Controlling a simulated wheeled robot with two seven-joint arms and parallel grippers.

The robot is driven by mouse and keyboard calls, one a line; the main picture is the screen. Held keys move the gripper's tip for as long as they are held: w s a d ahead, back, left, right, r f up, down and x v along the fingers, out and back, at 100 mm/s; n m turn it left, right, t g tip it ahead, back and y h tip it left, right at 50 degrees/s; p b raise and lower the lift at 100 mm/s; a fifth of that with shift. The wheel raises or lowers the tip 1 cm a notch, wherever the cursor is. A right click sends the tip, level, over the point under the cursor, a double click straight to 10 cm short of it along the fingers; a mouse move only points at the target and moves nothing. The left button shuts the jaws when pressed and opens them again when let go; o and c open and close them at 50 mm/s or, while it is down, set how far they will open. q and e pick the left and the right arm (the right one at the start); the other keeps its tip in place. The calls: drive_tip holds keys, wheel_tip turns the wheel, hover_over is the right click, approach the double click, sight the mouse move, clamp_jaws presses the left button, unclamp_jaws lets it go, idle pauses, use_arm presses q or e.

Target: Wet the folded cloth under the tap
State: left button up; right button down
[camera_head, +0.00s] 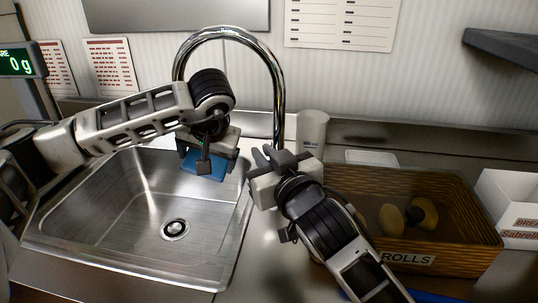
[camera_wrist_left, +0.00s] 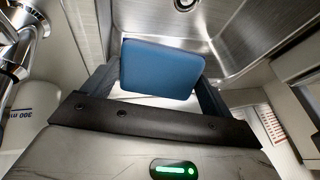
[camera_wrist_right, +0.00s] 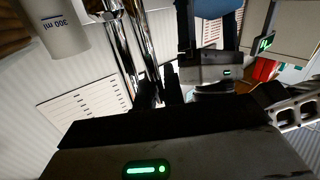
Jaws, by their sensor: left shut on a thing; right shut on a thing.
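The blue folded cloth (camera_head: 208,168) is held in my left gripper (camera_head: 204,160), over the right part of the steel sink (camera_head: 110,200). In the left wrist view the cloth (camera_wrist_left: 160,70) lies flat between the fingers. The chrome tap (camera_head: 279,95) arches above; its spout end is hidden behind my left arm, and I see no water. My right gripper (camera_head: 268,157) is at the foot of the tap, shut on what seems to be the tap's lever, mostly hidden by the fingers. The tap's chrome pipe (camera_wrist_right: 118,50) stands beside the fingers in the right wrist view.
A white 300 ml beaker (camera_head: 313,128) stands right behind my right gripper. A wicker basket labelled ROLLS (camera_head: 450,235) and a white box (camera_head: 508,205) fill the right counter. A scale display (camera_head: 17,62) is at far left. The sink's basin is empty.

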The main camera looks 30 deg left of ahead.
drive_tip(key=shift+s+a+f+n, duration=0.1)
drive_tip(key=shift+a+n, duration=0.2)
drive_tip(key=shift+a, duration=0.05)
drive_tip(key=c, duration=1.8)
unclamp_jaws()
drive_tip(key=shift+d, duration=0.1)
drive_tip(key=v, duration=1.2)
